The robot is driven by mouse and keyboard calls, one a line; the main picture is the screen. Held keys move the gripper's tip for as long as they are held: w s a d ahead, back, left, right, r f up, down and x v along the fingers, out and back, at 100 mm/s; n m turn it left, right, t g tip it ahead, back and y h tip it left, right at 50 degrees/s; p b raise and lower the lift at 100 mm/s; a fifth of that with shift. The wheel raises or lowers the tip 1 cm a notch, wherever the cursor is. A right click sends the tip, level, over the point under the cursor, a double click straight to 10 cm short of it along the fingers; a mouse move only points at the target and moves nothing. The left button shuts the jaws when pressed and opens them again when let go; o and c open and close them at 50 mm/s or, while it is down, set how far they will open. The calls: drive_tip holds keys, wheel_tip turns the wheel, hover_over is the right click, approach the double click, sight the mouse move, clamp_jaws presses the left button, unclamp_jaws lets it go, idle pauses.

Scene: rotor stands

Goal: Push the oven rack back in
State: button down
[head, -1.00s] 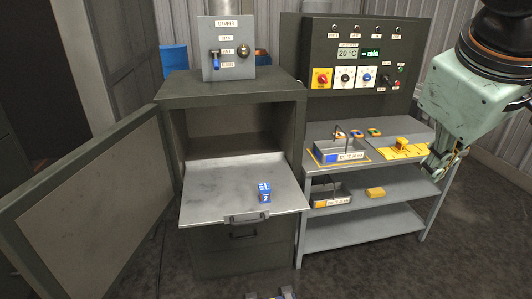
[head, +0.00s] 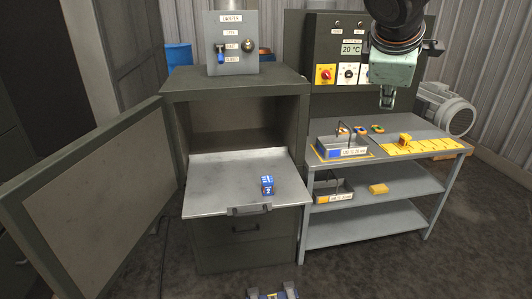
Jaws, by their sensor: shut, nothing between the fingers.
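The oven (head: 235,84) stands with its door (head: 95,185) swung wide open to the left. The flat grey oven rack (head: 220,185) sticks out of the oven's front, with a handle (head: 249,209) on its front edge. A small blue block with white markings (head: 267,185) sits on the rack, right of its middle. My gripper (head: 387,97) is shut and empty, pointing down above the bench, in front of the control panel. It is well to the right of the rack and higher than it, touching nothing.
The grey bench (head: 430,138) right of the oven carries a wire-handled tray (head: 341,146) and a yellow marked strip (head: 425,145). A lower shelf holds another tray (head: 332,191) and a yellow block (head: 378,188). A motor (head: 445,108) stands behind. Floor before the rack looks mostly clear.

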drive_tip(key=w+a+f+n+t+y+b, duration=0.1)
drive_tip(key=w+a+f+n, duration=0.35)
drive_tip(key=w, duration=0.55)
drive_tip(key=w+a+f+n+t+y+b, duration=0.1)
drive_tip(key=w+a+f+n, duration=0.35)
drive_tip(key=w, duration=0.45)
drive_tip(key=w+a+f+n+b, duration=0.1)
drive_tip(key=w+a+f+n, duration=0.35)
drive_tip(key=w, duration=0.55)
drive_tip(key=w+a+f+n+y+b, duration=0.1)
drive_tip(key=w+a+f+n, duration=0.3)
drive_tip(key=a+f, duration=0.2)
drive_tip(key=w+a+f+n+y+b, duration=0.1)
drive_tip(key=w+a+f+n, duration=0.3)
drive_tip(key=f, duration=0.7)
drive_tip(key=w+a+f+n+g+y+b, duration=0.1)
drive_tip(key=w+a+f+n, duration=0.3)
drive_tip(key=a+f, duration=0.5)
drive_tip(key=shift+w+y, duration=0.6)
drive_tip(key=shift+w, duration=0.05)
